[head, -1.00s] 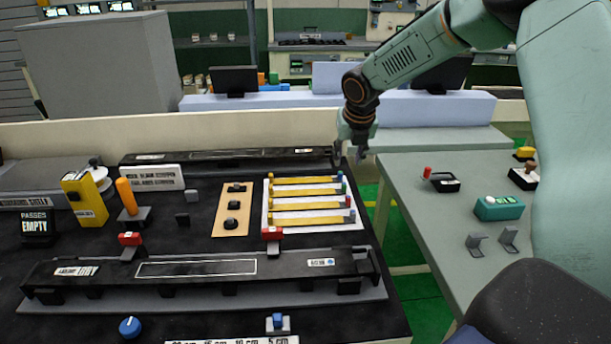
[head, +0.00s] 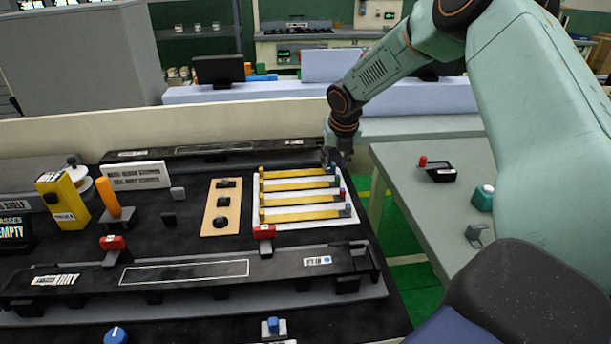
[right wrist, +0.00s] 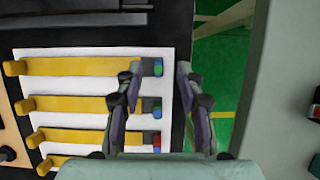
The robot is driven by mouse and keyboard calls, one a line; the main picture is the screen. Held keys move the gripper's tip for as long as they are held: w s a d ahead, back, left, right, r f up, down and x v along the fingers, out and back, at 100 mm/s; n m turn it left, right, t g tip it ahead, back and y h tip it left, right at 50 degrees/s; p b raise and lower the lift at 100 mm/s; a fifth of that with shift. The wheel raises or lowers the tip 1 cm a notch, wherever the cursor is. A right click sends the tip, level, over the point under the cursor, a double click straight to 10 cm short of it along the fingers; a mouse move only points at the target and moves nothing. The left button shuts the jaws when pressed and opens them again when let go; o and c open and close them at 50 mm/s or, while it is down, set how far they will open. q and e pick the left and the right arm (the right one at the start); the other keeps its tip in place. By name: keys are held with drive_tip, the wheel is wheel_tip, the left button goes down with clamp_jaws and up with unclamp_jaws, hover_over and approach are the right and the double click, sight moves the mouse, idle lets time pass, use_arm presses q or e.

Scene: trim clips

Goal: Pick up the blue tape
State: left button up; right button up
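Several yellow strips lie side by side on a white board (head: 258,222), with small coloured ends at their right. I cannot tell for certain which is the blue tape. My right gripper (head: 335,162) is over the board's far right corner; in the wrist view its open fingers (right wrist: 162,105) straddle the board's right edge, empty. My left gripper is out of view.
A long black fixture (head: 80,273) with red clamps (head: 264,232) lies in front of the board. A wooden plate with black knobs (head: 208,222) is to its left. A grey side table (head: 425,210) stands to the right, beyond a gap over green floor.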

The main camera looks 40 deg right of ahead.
drive_tip(key=shift+w+a+f, duration=0.1)
drive_tip(key=shift+f, duration=0.3)
drive_tip(key=shift+w+d+f, duration=0.2)
drive_tip(key=shift+c, duration=0.4)
drive_tip(key=shift+s+a+r, duration=0.1)
drive_tip(key=shift+a+r, duration=0.05)
drive_tip(key=c, duration=0.4)
clamp_jaws()
